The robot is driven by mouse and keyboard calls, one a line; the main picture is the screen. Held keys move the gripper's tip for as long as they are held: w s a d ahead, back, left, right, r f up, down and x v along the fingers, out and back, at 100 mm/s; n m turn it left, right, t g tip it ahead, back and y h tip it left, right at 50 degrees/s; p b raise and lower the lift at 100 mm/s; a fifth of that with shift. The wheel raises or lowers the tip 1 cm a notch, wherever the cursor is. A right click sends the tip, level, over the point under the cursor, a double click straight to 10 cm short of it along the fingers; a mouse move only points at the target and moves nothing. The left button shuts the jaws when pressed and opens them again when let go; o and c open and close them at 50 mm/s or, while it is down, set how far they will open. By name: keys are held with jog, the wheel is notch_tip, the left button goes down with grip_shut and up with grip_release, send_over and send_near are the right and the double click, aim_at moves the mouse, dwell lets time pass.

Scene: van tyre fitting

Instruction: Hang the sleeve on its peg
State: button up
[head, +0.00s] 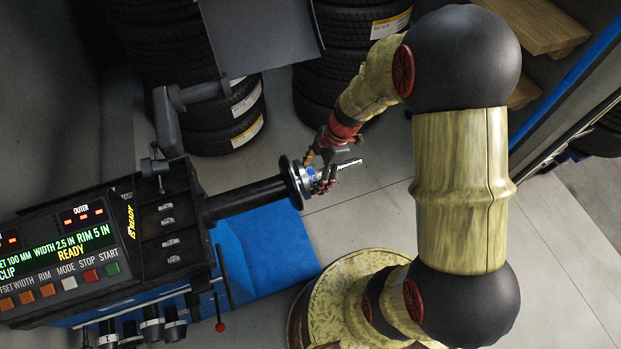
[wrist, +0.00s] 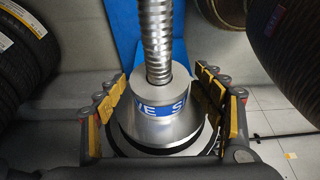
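The sleeve (wrist: 158,112) is a silver, cone-like piece with a blue lettered band. It sits around the threaded shaft (wrist: 157,45) of the balancing machine, in front of a dark round flange. In the head view the sleeve (head: 309,174) shows small at the shaft's right end. My gripper (wrist: 168,103) has its yellow-padded fingers on both sides of the sleeve, with narrow gaps visible; it looks open. In the head view my gripper (head: 323,172) is at the shaft end, partly hiding the sleeve. I cannot tell which peg is the sleeve's.
The machine's display panel (head: 62,250) reads READY. Several labelled silver pieces (head: 152,325) hang below its front edge. A dark hood (head: 262,38) is raised above the shaft. Tyre stacks (head: 225,110) stand behind. Open floor (head: 390,215) lies to the shaft's right.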

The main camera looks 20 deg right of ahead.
jog(key=shift+a+b, duration=0.2)
jog(key=shift+b, duration=0.15)
dwell(0.5)
jog(key=shift+s+r, duration=0.1)
jog(key=shift+c, duration=1.3)
jog(key=c, duration=0.7)
jog(key=shift+c, duration=0.6)
jog(key=shift+d, duration=0.4)
jog(key=shift+d+b, duration=0.75)
jog(key=shift+d, duration=1.05)
jog(key=shift+d+b, duration=1.35)
jog(key=shift+d, duration=7.95)
